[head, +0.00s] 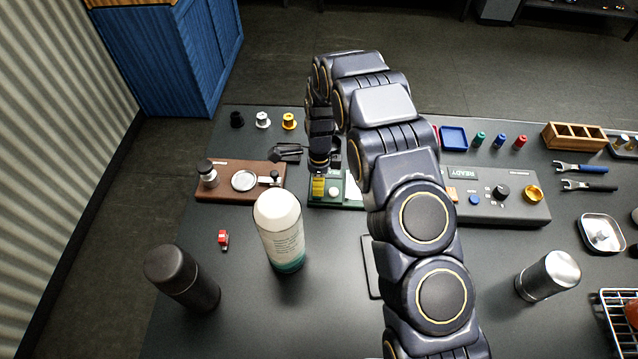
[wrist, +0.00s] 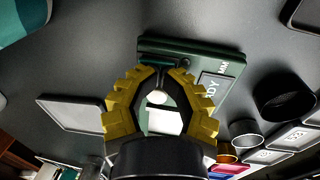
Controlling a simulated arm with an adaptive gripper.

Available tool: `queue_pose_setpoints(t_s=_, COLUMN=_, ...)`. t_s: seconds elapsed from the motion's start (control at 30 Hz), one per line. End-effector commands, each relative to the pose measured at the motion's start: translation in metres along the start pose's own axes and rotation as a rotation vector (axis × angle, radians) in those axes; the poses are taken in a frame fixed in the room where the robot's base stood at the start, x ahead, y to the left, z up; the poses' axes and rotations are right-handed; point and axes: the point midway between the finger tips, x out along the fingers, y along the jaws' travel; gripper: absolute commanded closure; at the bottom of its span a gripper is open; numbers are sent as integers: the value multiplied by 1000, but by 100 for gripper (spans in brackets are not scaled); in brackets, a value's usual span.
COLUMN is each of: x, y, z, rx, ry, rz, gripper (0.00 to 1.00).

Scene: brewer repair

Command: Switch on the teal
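A dark green-teal device (head: 322,201) lies flat on the table, largely hidden by my arm. It has a round pale button and a pale panel. In the wrist view, the device (wrist: 222,61) has a display whose lettering is partly visible. My gripper (head: 319,196) has yellow fingers and points down over the left part of this device. In the wrist view my gripper (wrist: 164,72) has its fingertips drawn together, with nothing seen held. The pale button (wrist: 158,97) shows between the fingers. I cannot tell whether the fingertips touch the device.
A white bottle with a teal base (head: 280,230) and a dark cylinder (head: 182,278) stand in front. A brown device (head: 222,182) is left of the green one. A grey device (head: 505,208) reading READY is on the right.

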Motion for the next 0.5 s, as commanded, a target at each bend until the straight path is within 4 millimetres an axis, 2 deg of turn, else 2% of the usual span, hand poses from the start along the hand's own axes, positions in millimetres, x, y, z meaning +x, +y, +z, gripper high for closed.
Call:
queue_pose_setpoints(t_s=0.03, x=6, y=11, z=-1, rx=-1, ry=7, rz=28, gripper=100)
queue_pose_setpoints(t_s=0.3, x=3, y=19, z=-1, rx=0, ry=7, rz=30, gripper=100)
queue_pose_setpoints(t_s=0.37, x=-1, y=18, z=-1, rx=0, ry=6, rz=27, gripper=100)
queue_pose_setpoints(t_s=0.5, x=-22, y=15, z=0, rx=0, ry=4, rz=16, gripper=100)
